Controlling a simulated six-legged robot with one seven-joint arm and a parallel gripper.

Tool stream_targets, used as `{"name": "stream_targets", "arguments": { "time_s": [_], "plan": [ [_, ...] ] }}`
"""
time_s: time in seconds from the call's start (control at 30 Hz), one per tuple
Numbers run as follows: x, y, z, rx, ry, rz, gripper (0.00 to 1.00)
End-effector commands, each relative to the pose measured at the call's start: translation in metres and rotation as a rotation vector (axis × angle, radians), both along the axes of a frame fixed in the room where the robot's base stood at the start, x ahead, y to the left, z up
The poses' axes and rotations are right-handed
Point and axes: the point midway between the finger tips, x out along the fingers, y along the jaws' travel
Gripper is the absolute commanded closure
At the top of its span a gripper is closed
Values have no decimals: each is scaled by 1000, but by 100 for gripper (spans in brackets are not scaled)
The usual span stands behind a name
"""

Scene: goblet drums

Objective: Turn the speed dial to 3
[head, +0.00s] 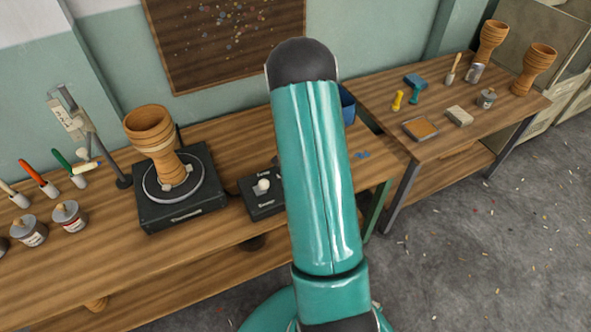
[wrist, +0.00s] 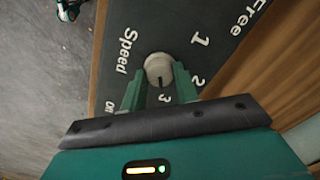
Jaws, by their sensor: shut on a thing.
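The speed dial is a round pale knob (wrist: 158,66) on a dark panel (wrist: 112,75) in the wrist view. The panel carries the white words Speed and Free, Off, and the figures 1, 2 and 3. A dark mark on the knob points down the picture, toward the 3. My gripper (wrist: 159,77) is shut on the knob, with one green finger on each side. In the head view my arm hides the gripper and part of the dark control box (head: 262,207). A white knob (head: 263,185) shows on the box there; I cannot tell whether it is the same one.
A turntable (head: 150,212) bearing a wooden goblet drum (head: 150,130) stands left of the box on the workbench (head: 110,205). Brushes and tins (head: 68,217) stand farther left. A second table (head: 460,145) with two drums and small tools is at the right.

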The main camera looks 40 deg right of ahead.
Motion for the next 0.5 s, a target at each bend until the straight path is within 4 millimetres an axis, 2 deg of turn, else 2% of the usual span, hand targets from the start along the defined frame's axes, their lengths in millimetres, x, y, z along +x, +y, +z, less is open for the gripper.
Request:
{"name": "stream_targets", "arguments": {
  "time_s": [0.1,0.13,0.2,0.5],
  "plan": [
    [0,0,0,0,0,0,93],
    [0,0,0,0,0,0,64],
    [0,0,0,0,0,0,50],
    [0,0,1,0,0,1,48]
  ]
}}
